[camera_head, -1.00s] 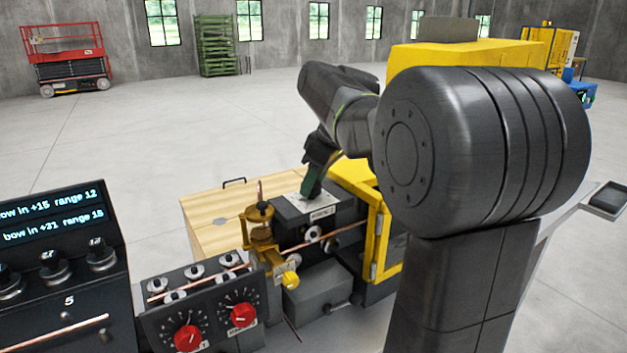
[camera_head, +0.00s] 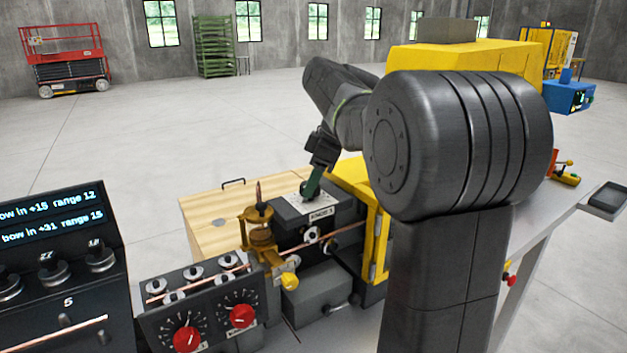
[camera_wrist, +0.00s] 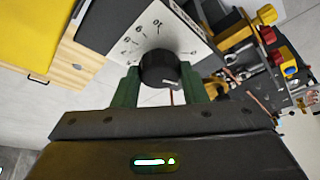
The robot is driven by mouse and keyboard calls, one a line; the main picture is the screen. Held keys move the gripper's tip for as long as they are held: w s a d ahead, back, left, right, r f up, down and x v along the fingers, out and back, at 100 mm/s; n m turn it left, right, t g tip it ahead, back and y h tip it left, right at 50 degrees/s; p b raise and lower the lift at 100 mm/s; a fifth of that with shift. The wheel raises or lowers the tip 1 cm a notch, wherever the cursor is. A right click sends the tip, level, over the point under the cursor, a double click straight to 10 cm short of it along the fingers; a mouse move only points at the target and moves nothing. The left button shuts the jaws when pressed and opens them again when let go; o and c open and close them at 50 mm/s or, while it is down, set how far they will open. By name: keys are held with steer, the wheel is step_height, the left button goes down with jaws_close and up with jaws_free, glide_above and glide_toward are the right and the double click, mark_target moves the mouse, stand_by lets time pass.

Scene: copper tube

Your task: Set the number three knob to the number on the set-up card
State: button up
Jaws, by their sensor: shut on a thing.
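My gripper (camera_wrist: 160,90) is shut on a black round knob (camera_wrist: 158,67) in the wrist view, one green finger on each side. The knob stands on a white dial plate (camera_wrist: 190,38) with black numbers around it. Its pointer and the exact setting cannot be read. In the head view my gripper (camera_head: 311,185) reaches down onto the dial plate (camera_head: 290,204) on top of a dark block, whose front label (camera_head: 321,214) is too small to read surely. The fingers hide the knob there. I cannot make out a set-up card.
Two red knobs (camera_head: 187,339) (camera_head: 241,316) sit on a panel left of the block. A brass fixture (camera_head: 259,232) and a copper tube (camera_head: 346,228) are close by. A yellow frame (camera_head: 378,240) stands right of the block. A display (camera_head: 50,217) is at far left.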

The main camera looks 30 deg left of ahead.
steer(key=o, duration=1)
steer(key=shift+c, duration=0.2)
steer(key=v, duration=1.4)
steer(key=shift+b, duration=0.35)
steer(key=shift+f, duration=0.15)
steer(key=x, duration=1.3)
steer(key=shift+a+f+p, duration=0.2)
steer(key=shift+f+p, duration=0.1)
steer(key=shift+p, duration=0.05)
